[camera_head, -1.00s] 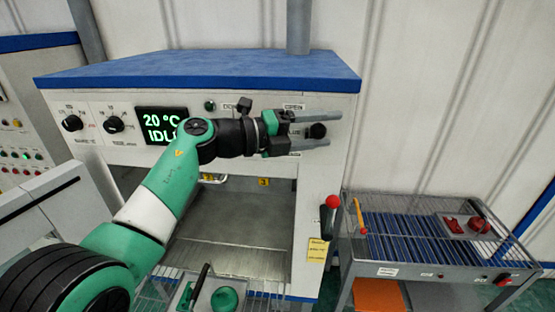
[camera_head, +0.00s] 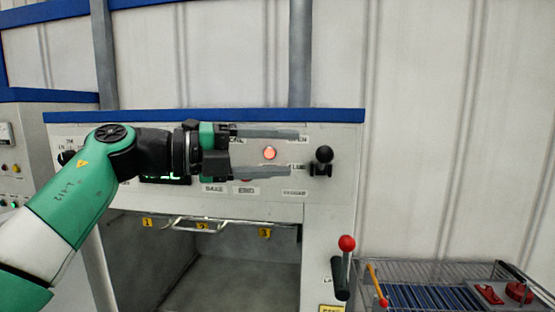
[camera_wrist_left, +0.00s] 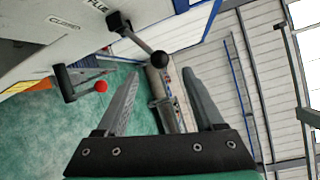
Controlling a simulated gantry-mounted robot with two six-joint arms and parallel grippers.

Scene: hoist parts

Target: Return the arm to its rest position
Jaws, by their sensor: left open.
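My left gripper (camera_head: 266,153) is open and empty in the head view, its two grey fingers pointing right in front of the oven's control panel (camera_head: 346,180). Its green and black arm comes in from the left and covers part of the panel and display. A black ball-ended flue lever (camera_head: 322,162) sits just right of the fingertips. In the left wrist view the open fingers (camera_wrist_left: 165,100) hold nothing, and the flue lever's black ball (camera_wrist_left: 159,59) shows beyond them. My right gripper is in neither view.
A red-knobbed lever (camera_head: 344,262) stands on the oven front, lower right. The oven chamber (camera_head: 235,270) is open below the panel, with several numbered hooks at its top. A roller table (camera_head: 425,297) with red parts (camera_head: 518,291) is at right. The wall side is clear.

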